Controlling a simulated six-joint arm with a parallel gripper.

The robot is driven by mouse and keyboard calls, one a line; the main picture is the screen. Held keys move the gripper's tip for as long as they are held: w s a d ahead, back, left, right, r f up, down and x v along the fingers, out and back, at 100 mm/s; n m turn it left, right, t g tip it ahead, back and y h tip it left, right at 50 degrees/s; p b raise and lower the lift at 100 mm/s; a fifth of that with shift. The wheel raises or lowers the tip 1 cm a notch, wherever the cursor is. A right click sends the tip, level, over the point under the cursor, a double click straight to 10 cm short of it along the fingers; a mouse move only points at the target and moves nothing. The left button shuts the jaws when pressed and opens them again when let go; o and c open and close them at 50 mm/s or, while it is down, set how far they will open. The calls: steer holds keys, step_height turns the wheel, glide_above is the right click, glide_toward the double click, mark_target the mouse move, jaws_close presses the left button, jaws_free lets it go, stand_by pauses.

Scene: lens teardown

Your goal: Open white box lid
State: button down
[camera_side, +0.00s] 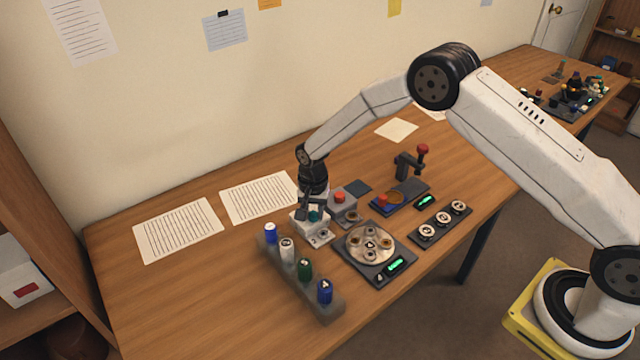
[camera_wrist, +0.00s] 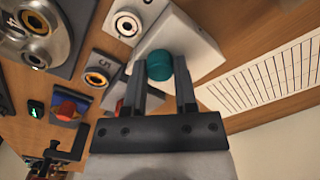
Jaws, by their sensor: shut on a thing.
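The white box (camera_side: 299,225) stands on the wooden table behind the row of coloured cylinders. In the wrist view its white lid (camera_wrist: 198,45) carries a round teal knob (camera_wrist: 159,65). My gripper (camera_side: 313,210) is right at the top of the box. In the wrist view the two dark fingers of my gripper (camera_wrist: 161,70) stand on either side of the knob and are shut on it. The lid looks seated on the box, but the fingers and arm hide part of it, and I cannot tell if there is a gap.
A grey rack (camera_side: 322,303) with blue, white and green cylinders stands in front of the box. A round metal plate (camera_side: 370,257) on a dark base is to the right. A grey block with a red button (camera_side: 340,197) sits close behind. Paper sheets (camera_side: 178,230) lie left.

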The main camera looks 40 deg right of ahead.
steer(key=shift+w, duration=0.15)
stand_by(0.3)
steer(key=shift+w, duration=2.85)
steer(key=shift+c, duration=2)
jaws_free()
steer(key=shift+r, duration=0.15)
step_height(320, 180, up, 8)
steer(key=shift+f, duration=0.2)
